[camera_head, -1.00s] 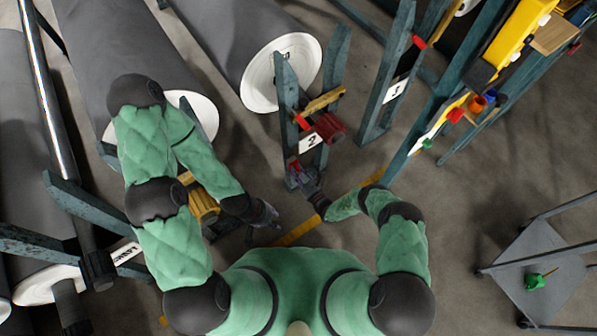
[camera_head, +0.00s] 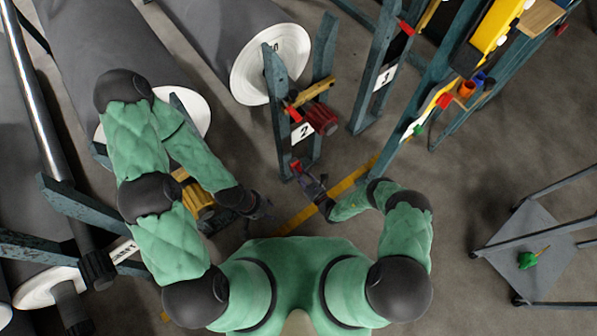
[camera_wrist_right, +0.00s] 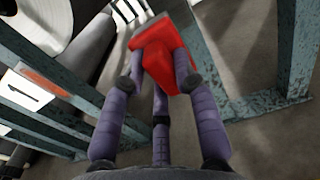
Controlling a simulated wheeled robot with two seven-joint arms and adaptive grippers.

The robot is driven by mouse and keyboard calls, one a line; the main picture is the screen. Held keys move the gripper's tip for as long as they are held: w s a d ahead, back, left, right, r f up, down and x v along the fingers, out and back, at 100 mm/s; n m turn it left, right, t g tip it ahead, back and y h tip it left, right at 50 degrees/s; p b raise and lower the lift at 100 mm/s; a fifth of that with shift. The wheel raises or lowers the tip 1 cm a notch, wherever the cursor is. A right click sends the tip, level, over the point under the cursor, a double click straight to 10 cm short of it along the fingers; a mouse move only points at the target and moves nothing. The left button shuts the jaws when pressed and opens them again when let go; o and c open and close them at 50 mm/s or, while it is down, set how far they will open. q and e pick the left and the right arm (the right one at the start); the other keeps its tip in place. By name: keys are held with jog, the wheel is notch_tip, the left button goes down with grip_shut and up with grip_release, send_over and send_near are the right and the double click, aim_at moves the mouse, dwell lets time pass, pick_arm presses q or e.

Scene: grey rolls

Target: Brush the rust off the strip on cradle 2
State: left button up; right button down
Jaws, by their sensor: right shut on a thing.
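Cradle 2 (camera_head: 281,130) is a worn teal frame with a white "2" plate (camera_head: 302,131), in the upper middle of the head view. My right gripper (camera_head: 309,181) is just below the cradle. In the right wrist view its fingers (camera_wrist_right: 160,85) are shut on a red block-like tool (camera_wrist_right: 162,52); whether this is the brush, and its bristles, I cannot tell. The red tool also shows at the cradle's foot (camera_head: 297,166), apart or touching unclear. A rust-brown patch (camera_wrist_right: 45,84) lies on a teal beam in the wrist view. My left gripper (camera_head: 261,208) is low, its fingers unclear.
Large grey rolls (camera_head: 110,60) fill the left. A red knob (camera_head: 322,119) and yellow bar (camera_head: 312,96) sit on the cradle. Another numbered frame (camera_head: 372,95) and a rack (camera_head: 450,100) stand right. A grey cart (camera_head: 530,240) is far right, with open floor between.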

jog(key=shift+s+d, duration=0.1)
jog(key=shift+v, duration=1.35)
